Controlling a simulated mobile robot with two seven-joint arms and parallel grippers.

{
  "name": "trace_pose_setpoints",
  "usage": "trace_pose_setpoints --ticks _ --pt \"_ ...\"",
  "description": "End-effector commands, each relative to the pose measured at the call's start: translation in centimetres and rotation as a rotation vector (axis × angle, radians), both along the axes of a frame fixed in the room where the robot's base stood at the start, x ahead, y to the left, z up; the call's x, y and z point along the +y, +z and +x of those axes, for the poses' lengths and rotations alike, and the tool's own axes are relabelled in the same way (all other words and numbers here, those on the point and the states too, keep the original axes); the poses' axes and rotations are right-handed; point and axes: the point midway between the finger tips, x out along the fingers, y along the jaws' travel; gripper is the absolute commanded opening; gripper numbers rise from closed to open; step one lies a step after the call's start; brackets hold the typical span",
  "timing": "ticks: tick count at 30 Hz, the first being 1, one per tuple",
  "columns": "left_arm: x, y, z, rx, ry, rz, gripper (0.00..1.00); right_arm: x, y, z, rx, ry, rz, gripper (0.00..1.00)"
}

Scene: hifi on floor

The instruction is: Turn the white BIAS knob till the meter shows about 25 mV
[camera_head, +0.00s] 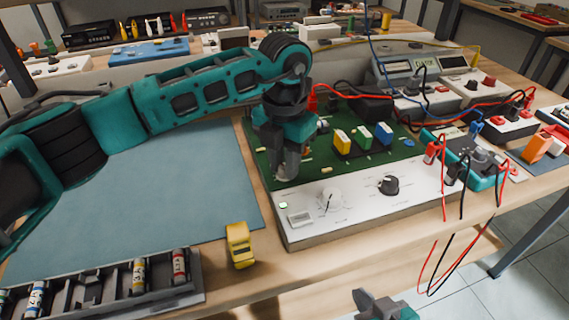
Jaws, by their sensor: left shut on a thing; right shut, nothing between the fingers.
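A white knob (330,200) with a dark pointer line sits on the sloped white panel (345,225), left of a black knob (388,185). The panel's labels are too small to read. My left gripper (287,174) points down at the panel's back left edge, left of the white knob and apart from it in the picture. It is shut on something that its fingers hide. A teal meter (482,172) with red and black leads stands right of the panel; its reading is not legible. My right gripper (380,302) is low at the bottom edge, shut and empty.
A green board (395,150) with coloured blocks lies behind the panel. A yellow object (240,245) stands at its front left, near a dark tray (110,292) of cylinders. Leads hang over the table's front edge. The blue-grey mat (160,205) is largely clear.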

Motion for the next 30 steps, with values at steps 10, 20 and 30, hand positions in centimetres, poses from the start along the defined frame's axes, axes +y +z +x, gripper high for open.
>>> trace_pose_setpoints --ticks 10,20,30 --pt "0.0 -0.1 0.0 -0.001 -0.328 0.002 0.0 0.2 -0.9 0.4 -0.008 -0.001 0.008 0.0" --pt "0.1 -0.1 0.0 -0.001 -0.642 0.002 0.0 0.2 -2.0 0.3 -0.005 -0.004 0.009 0.0" --pt "0.1 -0.1 0.0 0.0 -0.935 0.001 0.0 0.1 -2.7 0.1 -0.002 -0.005 0.007 0.0"
